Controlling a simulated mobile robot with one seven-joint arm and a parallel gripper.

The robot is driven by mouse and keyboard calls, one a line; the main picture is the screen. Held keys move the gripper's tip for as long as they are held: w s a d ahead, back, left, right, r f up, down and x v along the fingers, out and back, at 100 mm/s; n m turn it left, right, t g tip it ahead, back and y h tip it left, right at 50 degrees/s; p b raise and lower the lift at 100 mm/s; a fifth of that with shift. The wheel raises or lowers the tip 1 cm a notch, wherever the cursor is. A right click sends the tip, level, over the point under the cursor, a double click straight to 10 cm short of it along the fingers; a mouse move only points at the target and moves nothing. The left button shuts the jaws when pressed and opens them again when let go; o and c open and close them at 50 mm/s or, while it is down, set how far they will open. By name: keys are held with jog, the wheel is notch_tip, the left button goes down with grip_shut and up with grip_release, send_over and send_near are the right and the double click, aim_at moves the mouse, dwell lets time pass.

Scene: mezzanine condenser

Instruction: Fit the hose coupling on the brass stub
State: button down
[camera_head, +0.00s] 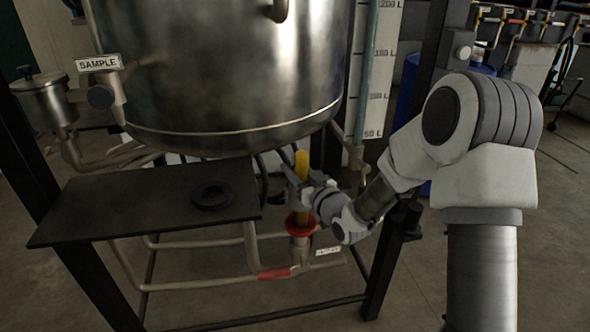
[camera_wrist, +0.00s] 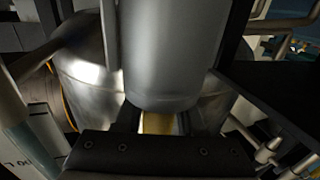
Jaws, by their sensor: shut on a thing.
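My gripper (camera_head: 301,183) is shut on an upright yellow cylindrical piece (camera_head: 301,163), which I take to be the hose coupling. It sticks up above the fingers, and a yellow patch of it shows between the jaws in the wrist view (camera_wrist: 158,123). Directly below the gripper, a red collar (camera_head: 300,225) sits on top of a vertical grey pipe fitting. An orange-gold part shows just above the collar; I cannot tell whether it is the brass stub or the lower end of the coupling, or whether the two touch.
A dark shelf (camera_head: 120,205) with a black ring (camera_head: 212,196) on it lies left of the gripper. A large steel vessel (camera_head: 225,75) hangs close above. Pipes and a red-sleeved pipe section (camera_head: 275,273) run below. A dark frame leg (camera_head: 385,265) stands at the right.

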aim_at(295, 190)
jog(key=shift+f+b, duration=2.2)
jog(key=shift+b, duration=0.25)
jog(key=shift+f+b, duration=0.45)
jog(key=shift+f, duration=0.6)
jog(key=c, duration=0.5)
grip_release()
jog(key=shift+o, duration=0.3)
jog(key=shift+f, duration=0.1)
jog(key=p+v, duration=0.5)
jog(key=v, duration=1.2)
jog(key=shift+s, duration=0.25)
jog(key=shift+d, duration=0.1)
